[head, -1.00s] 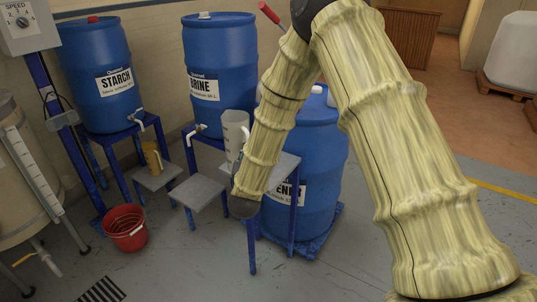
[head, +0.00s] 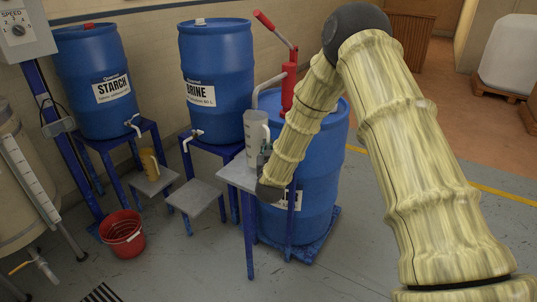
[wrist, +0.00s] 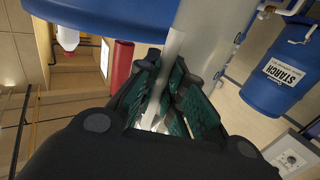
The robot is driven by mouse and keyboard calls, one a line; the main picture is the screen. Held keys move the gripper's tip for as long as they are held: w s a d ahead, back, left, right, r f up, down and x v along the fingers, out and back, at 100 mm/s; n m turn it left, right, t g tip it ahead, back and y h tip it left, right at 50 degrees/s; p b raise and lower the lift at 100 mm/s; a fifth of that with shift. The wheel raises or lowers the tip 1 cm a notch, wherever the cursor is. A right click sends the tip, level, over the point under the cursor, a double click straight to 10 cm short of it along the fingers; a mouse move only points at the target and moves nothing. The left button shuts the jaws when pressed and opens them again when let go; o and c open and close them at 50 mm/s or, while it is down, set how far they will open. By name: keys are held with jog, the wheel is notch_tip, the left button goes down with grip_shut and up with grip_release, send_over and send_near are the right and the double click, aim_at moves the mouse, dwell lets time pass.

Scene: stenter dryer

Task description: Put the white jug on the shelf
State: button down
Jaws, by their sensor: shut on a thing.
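The white jug (head: 252,142) stands upright at the grey shelf (head: 232,178) on blue legs, in front of the right-hand blue drum. Its base is at the shelf's back part; I cannot tell whether it touches the shelf. My gripper (head: 264,156) is at the jug's right side, shut on its handle. In the wrist view, the jug's pale body (wrist: 222,35) fills the top middle, and my gripper (wrist: 165,90) has its green-padded fingers around the handle. My arm hides part of the shelf's right side.
A red hand pump (head: 288,85) rises from the right drum (head: 322,160) close behind the jug. An empty lower grey shelf (head: 194,197) is to the left. A yellow jug (head: 150,163) stands under the starch drum (head: 95,85). A red bucket (head: 122,234) is on the floor.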

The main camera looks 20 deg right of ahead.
jog(key=shift+f, duration=1.25)
jog(key=shift+f, duration=0.15)
jog(key=c, duration=1.5)
grip_release()
